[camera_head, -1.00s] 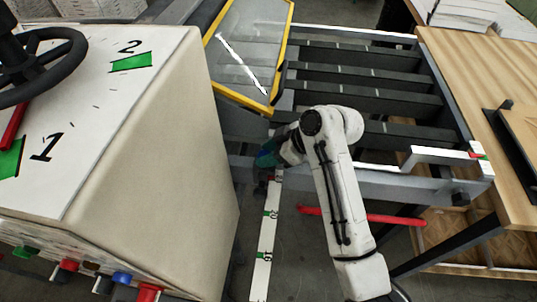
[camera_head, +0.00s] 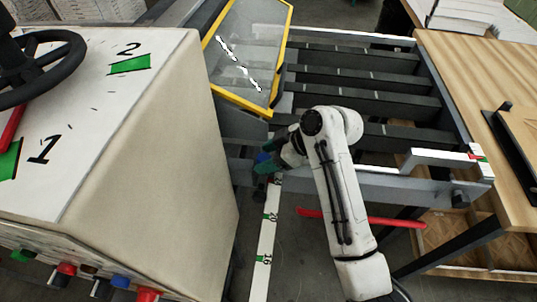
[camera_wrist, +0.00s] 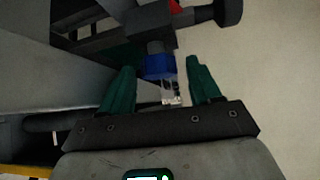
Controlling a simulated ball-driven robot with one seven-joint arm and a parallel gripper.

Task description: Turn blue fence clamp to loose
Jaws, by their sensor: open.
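The blue fence clamp (camera_wrist: 158,66) shows in the wrist view as a blue collar on a dark shaft, between and just beyond my fingers. A pale, clear-looking piece sits below it. My gripper (camera_wrist: 158,82) has two green fingers spread apart, with a gap on both sides of the clamp; I cannot tell if either touches. In the head view the blue clamp (camera_head: 263,157) is a small patch at the top end of the white ruler, and my gripper (camera_head: 279,158) is beside it, partly hidden by my white arm.
The white scale bar (camera_head: 265,236) with green marks runs toward the front. A large beige machine housing (camera_head: 150,150) stands on the left. A red bar (camera_head: 375,217) lies below the slatted table (camera_head: 360,95). A yellow-framed clear guard (camera_head: 250,50) is above. A wooden table (camera_head: 485,80) is at right.

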